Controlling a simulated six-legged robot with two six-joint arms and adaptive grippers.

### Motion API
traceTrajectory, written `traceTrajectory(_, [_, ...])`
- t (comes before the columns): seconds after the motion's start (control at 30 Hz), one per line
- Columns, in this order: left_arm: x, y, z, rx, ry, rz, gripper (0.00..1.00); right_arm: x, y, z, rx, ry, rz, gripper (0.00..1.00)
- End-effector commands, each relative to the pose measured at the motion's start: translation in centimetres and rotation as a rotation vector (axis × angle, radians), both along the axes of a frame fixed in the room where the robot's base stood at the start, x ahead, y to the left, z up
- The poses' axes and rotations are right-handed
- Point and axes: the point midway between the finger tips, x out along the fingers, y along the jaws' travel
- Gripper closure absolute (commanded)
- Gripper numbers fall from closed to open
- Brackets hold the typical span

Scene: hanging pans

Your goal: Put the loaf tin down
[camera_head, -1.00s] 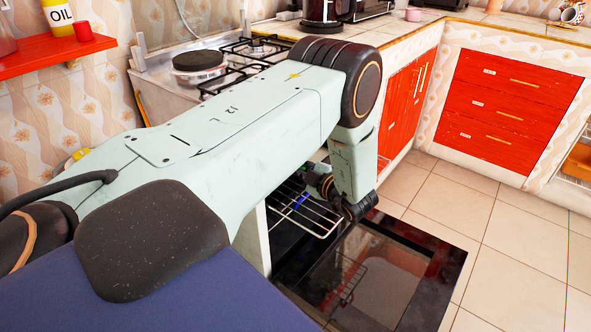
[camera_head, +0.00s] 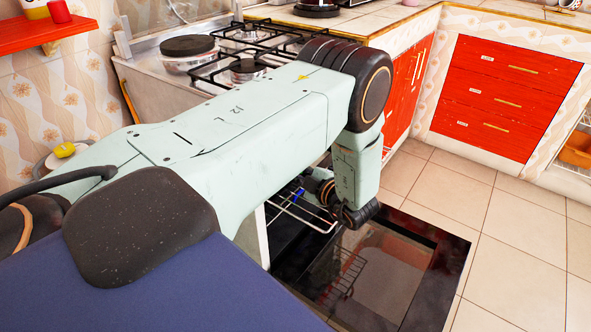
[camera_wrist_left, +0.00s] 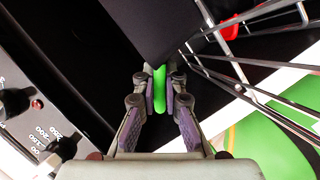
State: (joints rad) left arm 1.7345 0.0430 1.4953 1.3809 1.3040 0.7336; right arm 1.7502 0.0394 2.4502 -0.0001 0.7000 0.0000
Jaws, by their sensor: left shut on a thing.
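In the left wrist view my left gripper (camera_wrist_left: 159,90) is shut on an upright green grip. Just beyond the grip is a dark grey flat-sided body (camera_wrist_left: 165,30), which looks like the loaf tin, cut off by the top edge. Its underside and full outline cannot be made out. Beside it in that view run the metal bars of the oven rack (camera_wrist_left: 240,80). In the head view my left arm reaches down to the open oven, and the rack (camera_head: 312,217) shows beside my wrist. The tin cannot be made out there. My right gripper is not in view.
The glass oven door (camera_head: 385,275) hangs open over the tiled floor (camera_head: 510,240). The stovetop (camera_head: 225,60) with black grates is above and behind my arm. Red drawers (camera_head: 500,95) stand at the right. Oven controls (camera_wrist_left: 40,130) are close at the left in the wrist view.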

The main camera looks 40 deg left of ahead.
Motion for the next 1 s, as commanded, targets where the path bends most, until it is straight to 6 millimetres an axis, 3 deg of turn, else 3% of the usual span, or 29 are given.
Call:
traceTrajectory(0.27, [0.0, -0.3, -0.1, -0.004, 0.003, -0.004, 0.69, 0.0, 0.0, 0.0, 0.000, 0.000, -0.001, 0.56])
traceTrajectory(0.63, [0.0, -0.6, 0.0, -0.004, 0.003, -0.005, 0.68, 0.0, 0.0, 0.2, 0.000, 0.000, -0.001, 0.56])
traceTrajectory(0.77, [-0.3, -2.2, 0.6, -0.003, 0.005, -0.008, 0.68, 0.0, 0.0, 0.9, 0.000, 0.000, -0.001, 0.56])
traceTrajectory(1.0, [-1.3, -6.9, 1.8, -0.003, 0.004, -0.009, 0.68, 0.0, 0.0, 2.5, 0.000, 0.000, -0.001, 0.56])
